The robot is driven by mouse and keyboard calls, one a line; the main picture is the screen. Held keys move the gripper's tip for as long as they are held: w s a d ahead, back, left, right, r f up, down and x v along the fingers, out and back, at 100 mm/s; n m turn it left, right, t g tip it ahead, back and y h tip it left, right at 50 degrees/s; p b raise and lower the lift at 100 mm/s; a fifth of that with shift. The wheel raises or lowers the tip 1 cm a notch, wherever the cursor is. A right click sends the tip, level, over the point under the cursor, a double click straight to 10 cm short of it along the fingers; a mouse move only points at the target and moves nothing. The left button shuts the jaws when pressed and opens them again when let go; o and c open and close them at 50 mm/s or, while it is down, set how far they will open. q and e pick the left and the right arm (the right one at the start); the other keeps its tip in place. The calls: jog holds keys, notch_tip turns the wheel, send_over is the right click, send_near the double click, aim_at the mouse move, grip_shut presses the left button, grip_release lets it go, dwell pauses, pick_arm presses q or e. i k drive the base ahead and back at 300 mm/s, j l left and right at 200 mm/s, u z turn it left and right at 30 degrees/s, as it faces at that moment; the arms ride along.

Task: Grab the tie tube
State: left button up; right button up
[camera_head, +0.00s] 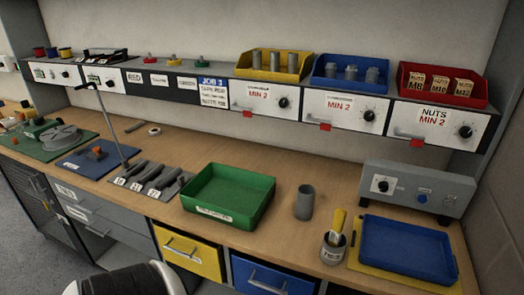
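A short grey tube (333,254) with a white label that seems to read "TIES" stands near the front edge of the workbench. A yellow piece sticks up out of it, leaning slightly right. A taller plain grey cylinder (304,203) stands upright behind it and to the left, apart from it.
A green tray (229,216) lies left of the cylinder. A blue tray (405,249) on a yellow mat lies right of the labelled tube. A grey control box (418,188) stands behind the blue tray. A shelf with bins and drawers overhangs the bench. Bare wood surrounds the cylinder.

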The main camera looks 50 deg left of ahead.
aim_at(306, 192)
jog(key=u, duration=1.3)
jog(key=l+z, duration=0.25)
jog(key=j, duration=0.1)
